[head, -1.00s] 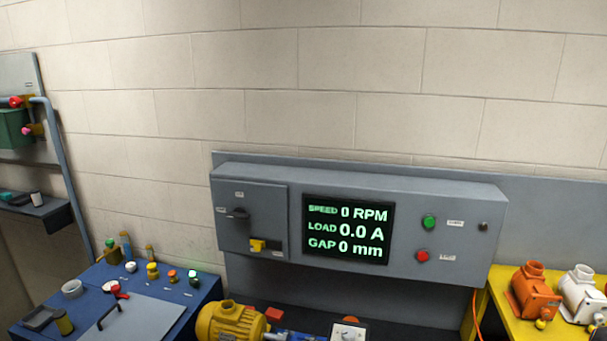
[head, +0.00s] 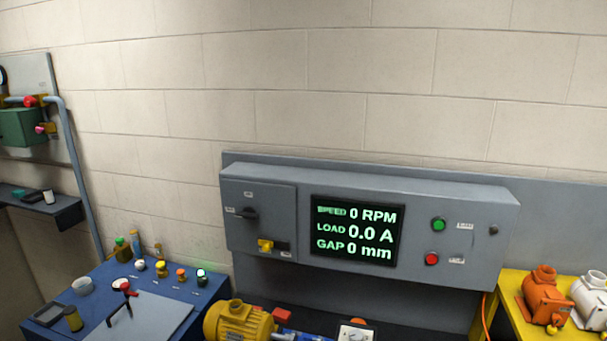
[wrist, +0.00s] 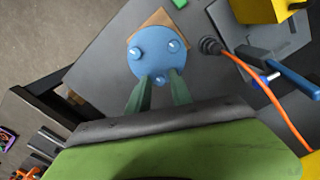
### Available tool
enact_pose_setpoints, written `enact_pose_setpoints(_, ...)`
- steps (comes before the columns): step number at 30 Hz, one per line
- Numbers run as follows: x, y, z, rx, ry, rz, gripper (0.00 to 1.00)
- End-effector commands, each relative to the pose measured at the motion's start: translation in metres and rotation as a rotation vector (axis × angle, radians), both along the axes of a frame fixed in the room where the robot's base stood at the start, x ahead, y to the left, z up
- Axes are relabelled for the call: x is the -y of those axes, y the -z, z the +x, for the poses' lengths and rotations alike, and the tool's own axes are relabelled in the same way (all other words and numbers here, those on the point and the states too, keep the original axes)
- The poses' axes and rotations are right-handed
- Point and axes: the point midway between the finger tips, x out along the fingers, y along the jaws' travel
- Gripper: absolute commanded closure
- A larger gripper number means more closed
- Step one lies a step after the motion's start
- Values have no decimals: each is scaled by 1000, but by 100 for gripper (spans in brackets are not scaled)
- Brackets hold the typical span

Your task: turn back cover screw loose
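In the wrist view a round blue cover (wrist: 153,62) has three light blue screws: one at left (wrist: 136,54), one at upper right (wrist: 174,46) and one at the bottom (wrist: 159,80). My gripper (wrist: 160,77) reaches over the cover's near edge. Its two dark green fingers stand apart, one on each side of the bottom screw, with a visible gap; I cannot tell whether they touch it. The head view does not show my gripper or the cover. There a yellow motor (head: 238,322) stands at the bottom, partly cut off.
The wrist view shows a black plug (wrist: 211,46) with an orange cable, and a blue-handled tool (wrist: 285,72) at right. The head view shows a control panel (head: 465,222), a blue bench (head: 205,303) with small parts at left, and a yellow table (head: 515,290) with motors at right.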

Motion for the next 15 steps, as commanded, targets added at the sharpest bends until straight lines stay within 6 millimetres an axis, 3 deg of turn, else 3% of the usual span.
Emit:
enact_pose_setpoints(8, 0, -2, 0, 0, 1, 0, 74)
enact_pose_setpoints(15, 0, -24, 0, 0, 1, 0, 74)
